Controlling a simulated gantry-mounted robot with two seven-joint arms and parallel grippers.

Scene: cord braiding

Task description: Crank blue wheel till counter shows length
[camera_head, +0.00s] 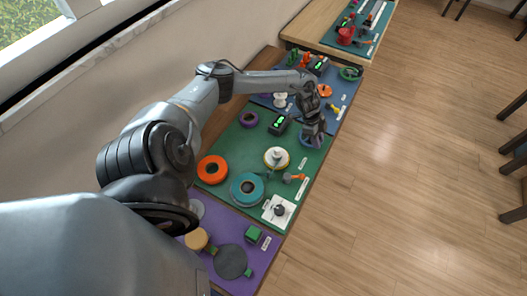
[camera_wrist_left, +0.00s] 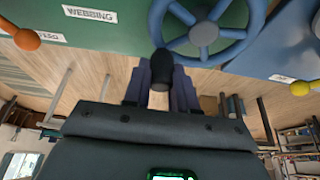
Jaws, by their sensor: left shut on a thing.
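The blue wheel (camera_head: 304,141) stands at the right edge of the green mat, mostly hidden by my left gripper (camera_head: 314,137). In the left wrist view the spoked blue wheel (camera_wrist_left: 204,33) fills the top, with a dark crank handle (camera_wrist_left: 162,68) at its lower left rim. My left gripper (camera_wrist_left: 160,98) is shut on this handle, one finger on each side. The counter (camera_head: 279,123), a black box with a lit green display, sits on the green mat left of the wheel; its digits are too small to read. My right gripper is not in view.
The green mat (camera_head: 233,150) also holds an orange ring (camera_head: 212,169), a teal spool (camera_head: 247,189), a cream spool (camera_head: 276,157) and a white plate (camera_head: 278,211). A blue mat with more parts lies beyond; a purple mat lies nearer. Open floor is at right.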

